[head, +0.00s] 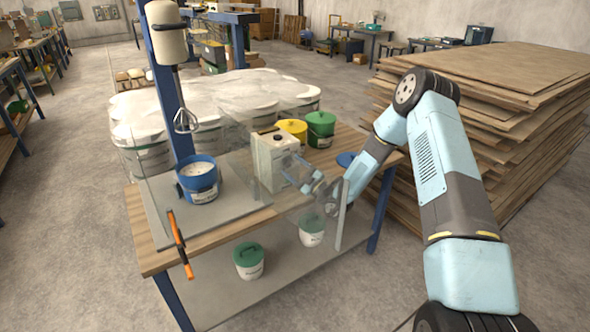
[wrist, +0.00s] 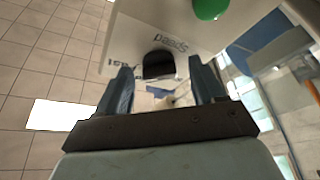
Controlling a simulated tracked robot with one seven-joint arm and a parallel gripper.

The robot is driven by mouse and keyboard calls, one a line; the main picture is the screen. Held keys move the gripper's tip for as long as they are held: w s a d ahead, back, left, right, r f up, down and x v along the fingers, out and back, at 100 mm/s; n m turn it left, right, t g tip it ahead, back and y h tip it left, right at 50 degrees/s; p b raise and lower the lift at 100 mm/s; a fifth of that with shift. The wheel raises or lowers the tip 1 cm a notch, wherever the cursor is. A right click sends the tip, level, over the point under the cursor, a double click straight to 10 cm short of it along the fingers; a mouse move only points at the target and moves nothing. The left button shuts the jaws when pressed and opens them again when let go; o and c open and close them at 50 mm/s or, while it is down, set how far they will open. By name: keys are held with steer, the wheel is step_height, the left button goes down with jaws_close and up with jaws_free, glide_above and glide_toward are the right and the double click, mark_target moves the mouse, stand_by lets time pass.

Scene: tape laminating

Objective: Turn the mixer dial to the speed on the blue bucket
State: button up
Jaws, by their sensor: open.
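The blue bucket (head: 198,181) stands on a grey plate under the whisk (head: 186,121) of the mixer, with whitish contents. Its label is too small to read. The white control box (head: 272,158) stands to its right on the bench. In the wrist view, the box face (wrist: 130,35) appears upside down with the word "Speed", a black dial (wrist: 158,66) and a green button (wrist: 210,8). My gripper (head: 288,168) is open at the box's right side. In the wrist view, its fingers stand on either side of the dial; contact cannot be told. The dial's setting is not readable.
A clear panel with an orange and black handle (head: 180,245) stands at the bench front. A yellow bucket (head: 293,130) and a green bucket (head: 321,128) stand behind the box. White buckets with green lids (head: 249,261) sit below. Stacked boards (head: 500,100) rise at right.

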steer(key=v, duration=1.3)
steer(key=shift+s+d, duration=0.25)
steer(key=shift+s, duration=0.05)
steer(key=shift+f, duration=0.15)
